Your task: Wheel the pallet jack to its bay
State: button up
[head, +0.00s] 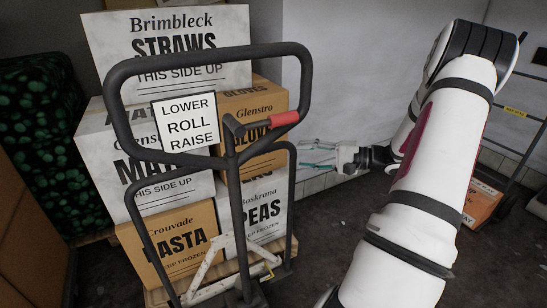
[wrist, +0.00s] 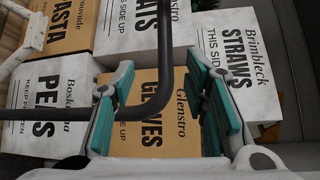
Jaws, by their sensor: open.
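The pallet jack's black looped handle (head: 113,95) stands upright in the head view, with a red lever (head: 285,118) on its right and a sign (head: 186,122) reading LOWER, ROLL, RAISE. Below the loop is a dark tube frame (head: 291,200) with a rounded upper right corner. My gripper (head: 308,156) is open and empty just right of that corner, below the red lever. In the wrist view its teal fingers (wrist: 165,110) stand apart, with a bent black tube (wrist: 164,75) showing between them. I cannot tell how deep the tube sits between the fingers.
Stacked cartons load the jack, including STRAWS (head: 245,45), GLOVES (head: 255,105), PEAS (head: 270,215) and PASTA (head: 170,250). A green-patterned dark stack (head: 35,130) stands at left. An orange carton (head: 482,203) sits by a blue-grey trolley frame (head: 525,135) at right. Dark floor (head: 320,225) is open between.

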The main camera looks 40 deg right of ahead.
aim_at(270, 150)
jog(key=b+x, duration=0.1)
jog(key=x, duration=0.3)
jog(key=b+x, duration=0.1)
jog(key=x, duration=0.4)
jog(key=d+b+x, duration=0.1)
jog(key=x, duration=0.4)
jog(key=shift+w+r+b, duration=0.25)
jog(key=shift+w+b, duration=0.1)
jog(key=shift+w, duration=0.05)
grip_shut()
